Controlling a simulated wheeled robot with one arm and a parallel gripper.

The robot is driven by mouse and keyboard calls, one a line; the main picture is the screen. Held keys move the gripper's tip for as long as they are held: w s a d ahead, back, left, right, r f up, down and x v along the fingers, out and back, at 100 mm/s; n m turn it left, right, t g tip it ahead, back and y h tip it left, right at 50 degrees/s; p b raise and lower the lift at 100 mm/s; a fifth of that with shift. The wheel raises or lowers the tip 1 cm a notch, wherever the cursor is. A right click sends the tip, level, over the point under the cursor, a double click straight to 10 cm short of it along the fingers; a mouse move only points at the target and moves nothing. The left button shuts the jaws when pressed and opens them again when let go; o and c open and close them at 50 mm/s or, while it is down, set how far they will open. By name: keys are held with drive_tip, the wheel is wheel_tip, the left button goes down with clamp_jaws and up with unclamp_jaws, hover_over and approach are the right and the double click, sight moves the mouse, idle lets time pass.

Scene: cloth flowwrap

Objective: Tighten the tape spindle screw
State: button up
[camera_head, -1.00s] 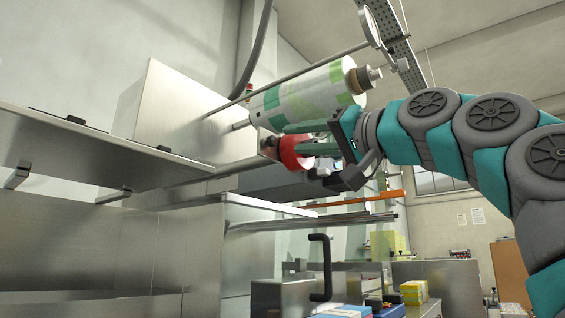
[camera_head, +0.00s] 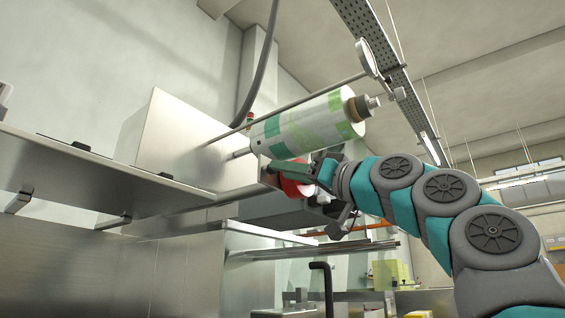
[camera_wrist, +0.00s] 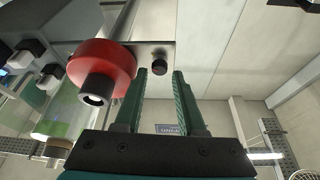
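The red tape roll (camera_head: 291,187) is on its spindle below the large film roll. In the wrist view the red roll (camera_wrist: 112,62) has a black spindle end (camera_wrist: 97,91) facing the camera. A small black knob-like screw (camera_wrist: 158,67) sits on the metal plate right of the roll. My gripper (camera_wrist: 160,73) is open, with green fingers apart. The screw shows between the fingertips in the picture; I cannot tell whether they reach it. In the head view my gripper (camera_head: 283,170) partly hides the red roll, and the screw is not visible.
The white and green film roll (camera_head: 308,125) is just above my gripper. A thin metal rod (camera_head: 290,105) runs above it. The steel machine housing (camera_head: 180,145) stands left, and a steel ledge (camera_head: 90,170) is at the lower left.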

drive_tip(key=shift+x, duration=0.9)
clamp_jaws()
